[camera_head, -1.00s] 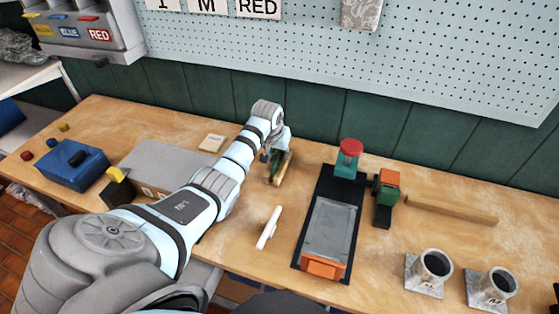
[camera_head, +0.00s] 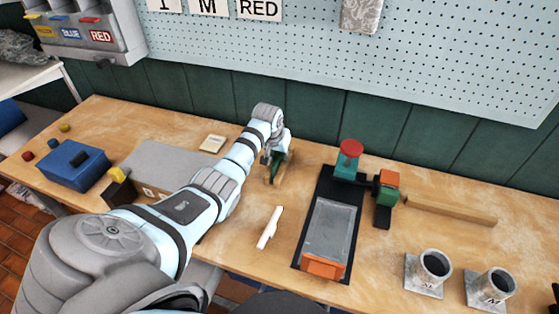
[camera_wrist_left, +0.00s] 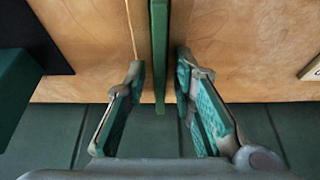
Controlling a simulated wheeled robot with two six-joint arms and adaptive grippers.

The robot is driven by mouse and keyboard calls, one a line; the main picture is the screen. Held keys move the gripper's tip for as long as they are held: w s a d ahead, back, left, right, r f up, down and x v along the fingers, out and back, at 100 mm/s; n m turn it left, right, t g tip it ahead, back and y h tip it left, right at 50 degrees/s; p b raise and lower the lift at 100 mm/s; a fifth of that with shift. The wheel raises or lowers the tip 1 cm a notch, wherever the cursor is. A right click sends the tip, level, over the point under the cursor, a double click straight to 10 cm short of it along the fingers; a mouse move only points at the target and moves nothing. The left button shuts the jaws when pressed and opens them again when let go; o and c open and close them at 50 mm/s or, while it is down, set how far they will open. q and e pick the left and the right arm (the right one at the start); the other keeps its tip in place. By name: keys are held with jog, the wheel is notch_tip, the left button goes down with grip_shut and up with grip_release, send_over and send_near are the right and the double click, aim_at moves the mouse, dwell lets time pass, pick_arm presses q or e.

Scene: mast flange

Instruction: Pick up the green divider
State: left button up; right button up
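The green divider (camera_wrist_left: 160,60) is a thin upright plate seen edge-on in the left wrist view. It stands between the two fingers of my left gripper (camera_wrist_left: 158,85), with a visible gap on each side. The fingers are open and have green pads. In the head view my left gripper (camera_head: 273,156) is over the back middle of the table, and the divider (camera_head: 279,166) shows as a small green patch beside a wooden piece. The arm and hand partly hide it there. My right gripper is not in view.
A white handle-like piece (camera_head: 269,228) lies nearer on the table (camera_head: 240,240). A dark fixture with a grey plate (camera_head: 329,232) stands to the right, with a red-topped teal post (camera_head: 349,160). A blue box (camera_head: 72,167) and a grey box (camera_head: 165,160) are at left.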

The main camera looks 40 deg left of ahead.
pick_arm(q)
grip_shut()
jog(key=shift+r, duration=0.1)
